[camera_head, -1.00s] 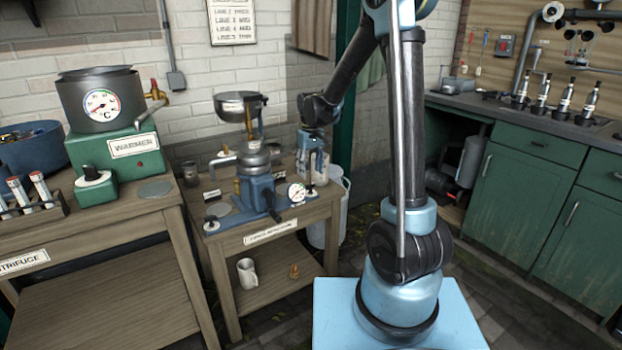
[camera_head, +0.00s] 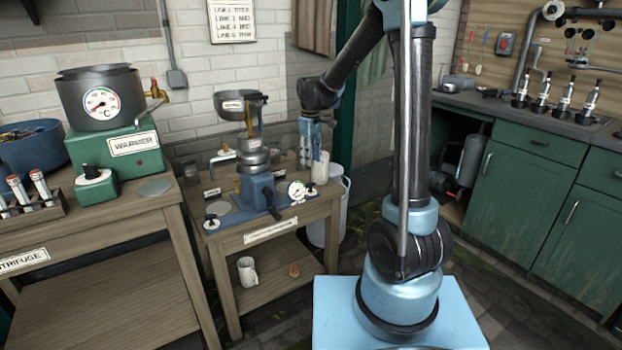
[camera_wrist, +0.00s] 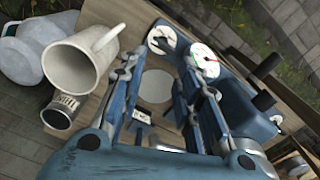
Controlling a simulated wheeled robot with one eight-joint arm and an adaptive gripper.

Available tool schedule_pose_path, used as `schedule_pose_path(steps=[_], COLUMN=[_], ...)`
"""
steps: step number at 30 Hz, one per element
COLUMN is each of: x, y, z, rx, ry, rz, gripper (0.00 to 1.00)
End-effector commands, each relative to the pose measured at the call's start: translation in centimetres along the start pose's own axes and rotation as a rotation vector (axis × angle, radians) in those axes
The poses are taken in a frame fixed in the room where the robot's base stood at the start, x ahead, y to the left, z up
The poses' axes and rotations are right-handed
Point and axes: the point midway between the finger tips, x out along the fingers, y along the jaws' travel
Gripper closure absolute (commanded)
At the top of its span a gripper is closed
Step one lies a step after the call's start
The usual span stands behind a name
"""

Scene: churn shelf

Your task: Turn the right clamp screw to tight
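The right clamp screw (camera_head: 310,188), a dark knob on a white disc, sits at the right end of the blue base of the machine (camera_head: 256,188), beside a round gauge (camera_head: 296,190). In the wrist view, the screw (camera_wrist: 162,40) is beyond the fingertips, near the gauge (camera_wrist: 203,62). A similar left knob (camera_head: 210,220) sits at the base's left end. My gripper (camera_head: 311,145) hangs above the right rear of the small table. In the wrist view, my gripper (camera_wrist: 160,62) has its two fingers apart with nothing between them. The screw's tightness cannot be read.
A white mug (camera_wrist: 76,62) stands close beside the left finger, with a small dark labelled jar (camera_wrist: 58,112) near it. A black lever (camera_head: 271,202) projects from the machine's front. The warmer's table (camera_head: 100,225) is at left. A pale drum (camera_head: 338,210) stands right of the small table.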

Motion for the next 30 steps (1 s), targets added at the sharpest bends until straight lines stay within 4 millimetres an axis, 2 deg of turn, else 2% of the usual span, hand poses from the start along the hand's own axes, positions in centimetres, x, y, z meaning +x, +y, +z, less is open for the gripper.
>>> schedule_pose_path(steps=[12, 18, 25, 30], x=[-4.7, -6.5, -7.3, -6.3], y=[-0.1, -0.2, -0.3, -0.2], z=[0.0, 0.1, 0.1, 0.1], rx=[-0.781, -1.092, -1.251, -1.261], ry=[0.001, 0.002, 0.002, 0.002], rz=[0.0, 0.0, 0.001, 0.001], gripper=[0.69, 0.69, 0.69, 0.69])
